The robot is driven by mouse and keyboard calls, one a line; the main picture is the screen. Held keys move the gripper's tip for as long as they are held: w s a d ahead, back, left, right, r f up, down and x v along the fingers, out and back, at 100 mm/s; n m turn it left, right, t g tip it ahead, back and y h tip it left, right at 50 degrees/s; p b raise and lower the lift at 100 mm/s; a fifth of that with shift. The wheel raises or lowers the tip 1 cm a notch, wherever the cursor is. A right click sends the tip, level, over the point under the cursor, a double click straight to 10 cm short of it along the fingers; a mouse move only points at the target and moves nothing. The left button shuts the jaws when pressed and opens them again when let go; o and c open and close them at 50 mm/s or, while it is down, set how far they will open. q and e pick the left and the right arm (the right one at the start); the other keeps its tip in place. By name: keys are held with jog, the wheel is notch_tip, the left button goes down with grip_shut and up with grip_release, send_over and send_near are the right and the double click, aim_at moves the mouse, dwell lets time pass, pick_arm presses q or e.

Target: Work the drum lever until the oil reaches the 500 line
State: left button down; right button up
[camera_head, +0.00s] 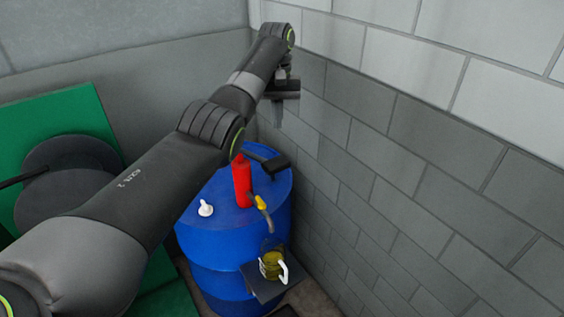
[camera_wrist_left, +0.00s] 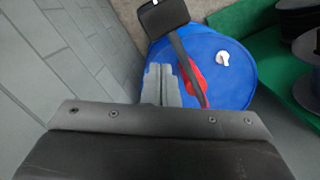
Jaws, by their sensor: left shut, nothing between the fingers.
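The blue drum (camera_head: 225,240) stands against the block wall with a red pump (camera_head: 242,182) on its lid. The pump's black lever (camera_head: 276,163) points right toward the wall and ends in a wide pad; its pad (camera_wrist_left: 163,14) and arm also show in the left wrist view. A yellow and grey spout (camera_head: 263,208) hangs over a clear jug (camera_head: 270,265) with a white handle. Yellowish oil shows in the jug, but its marks are too small to read. My left gripper (camera_head: 278,112) is shut and empty, above the lever and apart from it. My right gripper is out of view.
The jug sits on a dark shelf (camera_head: 258,287) at the drum's front. A white cap (camera_head: 206,208) is on the lid's left. A green structure with dark round reels (camera_head: 65,180) stands at left. The block wall (camera_head: 430,170) closes off the right side.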

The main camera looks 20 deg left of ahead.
pick_arm(q)
notch_tip(320, 180, up, 7)
jog(key=w, duration=0.1)
jog(key=shift+w+a, duration=0.15)
jog(key=shift+w, duration=0.15)
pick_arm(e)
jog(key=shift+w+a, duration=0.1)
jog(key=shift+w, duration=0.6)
pick_arm(q)
jog(key=shift+a, duration=0.1)
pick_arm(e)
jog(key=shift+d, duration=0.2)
